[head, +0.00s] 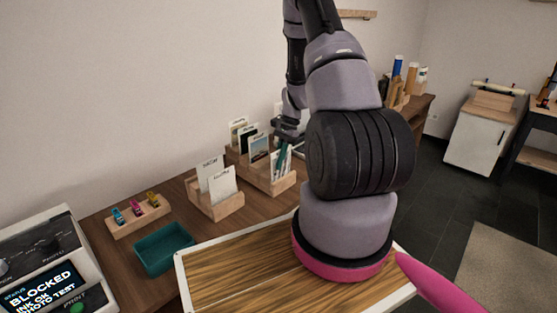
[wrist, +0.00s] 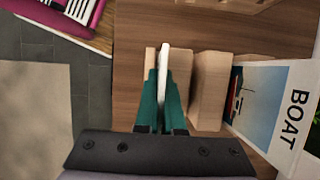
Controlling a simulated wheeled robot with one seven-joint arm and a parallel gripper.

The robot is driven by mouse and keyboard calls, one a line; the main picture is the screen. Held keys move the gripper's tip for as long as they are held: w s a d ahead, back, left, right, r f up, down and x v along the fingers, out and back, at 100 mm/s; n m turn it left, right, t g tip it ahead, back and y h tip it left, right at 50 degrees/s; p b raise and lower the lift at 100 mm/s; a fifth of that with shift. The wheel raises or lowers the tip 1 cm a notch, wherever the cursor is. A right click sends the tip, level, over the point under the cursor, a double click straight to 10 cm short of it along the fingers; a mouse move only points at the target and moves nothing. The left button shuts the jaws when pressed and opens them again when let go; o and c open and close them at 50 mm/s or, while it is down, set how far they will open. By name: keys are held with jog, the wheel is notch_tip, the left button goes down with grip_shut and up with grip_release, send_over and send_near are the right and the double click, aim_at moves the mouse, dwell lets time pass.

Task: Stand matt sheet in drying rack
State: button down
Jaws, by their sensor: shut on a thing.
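My gripper (wrist: 161,92) is shut on a thin white sheet, seen edge-on (wrist: 164,62) in the wrist view. Its teal fingers press on both faces. The sheet stands upright between light wooden bars of the drying rack (wrist: 207,88); I cannot tell whether its lower edge touches the rack's floor. In the head view my gripper (head: 282,158) is at the right part of the wooden rack (head: 284,184), partly hidden by my arm. Picture cards (head: 259,148) stand in the rack's left part. One card marked BOAT (wrist: 265,105) shows right of the bars in the wrist view.
A smaller wooden holder (head: 222,209) with white labelled cards stands left of the rack. A teal tray (head: 165,250), a wooden block with small coloured items (head: 137,217) and a printer (head: 45,265) reading BLOCKED are further left. A white-edged wooden panel (head: 235,277) lies in front.

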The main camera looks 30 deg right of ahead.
jog(key=c, duration=1)
grip_release()
jog(key=shift+o, duration=0.2)
jog(key=shift+r, duration=4.5)
